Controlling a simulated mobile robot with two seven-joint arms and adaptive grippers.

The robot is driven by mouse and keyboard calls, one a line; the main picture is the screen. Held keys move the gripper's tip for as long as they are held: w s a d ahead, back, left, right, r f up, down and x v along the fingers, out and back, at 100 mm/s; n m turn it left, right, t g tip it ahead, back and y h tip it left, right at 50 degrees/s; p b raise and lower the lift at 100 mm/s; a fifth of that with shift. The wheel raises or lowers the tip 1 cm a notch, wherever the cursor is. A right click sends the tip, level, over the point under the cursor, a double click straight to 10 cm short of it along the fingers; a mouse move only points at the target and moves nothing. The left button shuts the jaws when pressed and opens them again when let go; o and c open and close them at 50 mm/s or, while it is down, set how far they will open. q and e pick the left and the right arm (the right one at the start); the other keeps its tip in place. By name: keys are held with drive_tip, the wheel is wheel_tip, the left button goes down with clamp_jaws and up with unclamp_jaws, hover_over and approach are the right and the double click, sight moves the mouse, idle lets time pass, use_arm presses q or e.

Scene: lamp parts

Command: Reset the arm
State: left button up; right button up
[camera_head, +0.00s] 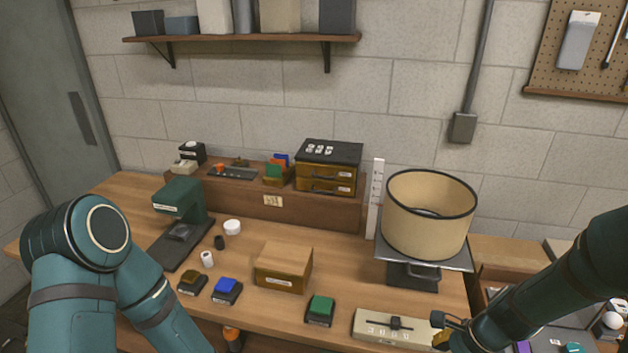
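My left arm (95,260) comes in from the left and bends down past the bottom edge, so its gripper is out of view. My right arm (560,285) reaches in from the right. My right gripper (442,332) is small and partly cut off by the bottom of the picture. It is close beside the right end of a cream panel with a dark slider (375,327). Whether its fingers are apart cannot be told. A beige drum lampshade (428,222) with dark rims stands upright on a grey plate over a dark base, behind the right gripper.
The wooden bench (345,268) bears a green press-like device (180,200), a wooden box (283,266), a green-topped block (320,308) and a blue-topped block (226,289). A small drawer unit (327,172) sits on a raised ledge. Trays lie at the right.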

drive_tip(key=a+f+n+h+b, duration=0.2)
drive_tip(key=a+f+n, duration=0.3)
drive_tip(key=f+n, duration=0.5)
drive_tip(key=s+a+f+n+t+y, duration=0.1)
drive_tip(key=s+a+f+n+y, duration=0.1)
drive_tip(key=a+f+n, duration=0.5)
drive_tip(key=a+n, duration=0.1)
drive_tip(key=a, duration=0.2)
drive_tip(key=shift+a+f+b, duration=0.2)
drive_tip(key=shift+a+b, duration=0.05)
drive_tip(key=shift+b, duration=0.1)
drive_tip(key=shift+s, duration=0.1)
idle(1.3)
